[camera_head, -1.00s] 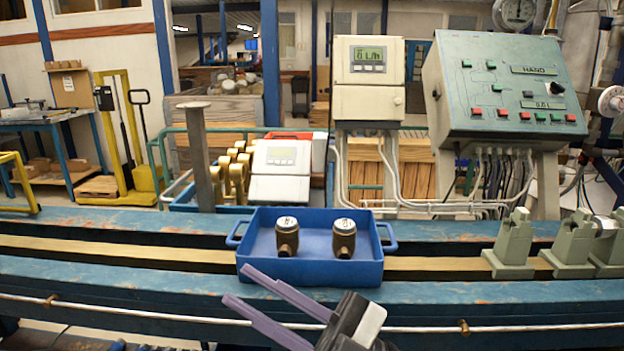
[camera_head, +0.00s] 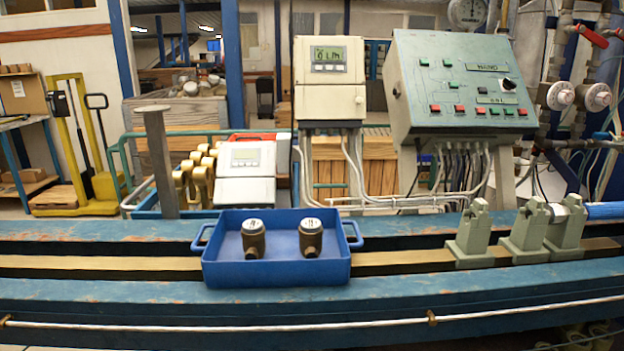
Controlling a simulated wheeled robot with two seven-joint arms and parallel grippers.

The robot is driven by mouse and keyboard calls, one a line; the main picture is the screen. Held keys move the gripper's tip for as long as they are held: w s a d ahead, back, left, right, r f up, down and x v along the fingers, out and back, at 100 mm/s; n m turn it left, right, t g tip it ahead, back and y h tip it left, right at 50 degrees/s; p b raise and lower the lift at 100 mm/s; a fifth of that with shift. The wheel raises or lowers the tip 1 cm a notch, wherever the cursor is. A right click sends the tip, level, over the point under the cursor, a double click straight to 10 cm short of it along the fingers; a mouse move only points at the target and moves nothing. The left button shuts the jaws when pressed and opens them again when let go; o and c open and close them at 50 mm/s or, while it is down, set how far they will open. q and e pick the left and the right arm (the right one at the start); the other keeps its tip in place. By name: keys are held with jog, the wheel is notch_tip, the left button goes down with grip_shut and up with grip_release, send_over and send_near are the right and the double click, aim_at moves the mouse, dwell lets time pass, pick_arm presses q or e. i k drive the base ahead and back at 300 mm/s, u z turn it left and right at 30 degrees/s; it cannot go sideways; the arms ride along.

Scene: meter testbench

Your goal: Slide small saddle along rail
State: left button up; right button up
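Several grey-green saddles stand on the rail (camera_head: 400,263) at the right. The leftmost saddle (camera_head: 470,238) stands a little apart from the others. A second saddle (camera_head: 524,232) and a third saddle (camera_head: 566,232) stand close together farther right, with a silvery round part at their tops. A blue pipe (camera_head: 604,210) runs from there to the right picture edge. I cannot tell for sure which saddle is the small one. Neither of my grippers is in view.
A blue tray (camera_head: 275,273) holding two brass meters (camera_head: 254,238) (camera_head: 311,237) sits across the rail, left of the saddles. Bare rail lies between tray and leftmost saddle. A green control panel (camera_head: 462,85) and a display box (camera_head: 329,80) stand behind the bench.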

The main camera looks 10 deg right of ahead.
aim_at(470, 250)
jog(key=z, duration=0.95)
jog(key=i, duration=0.2)
jog(key=u, duration=0.1)
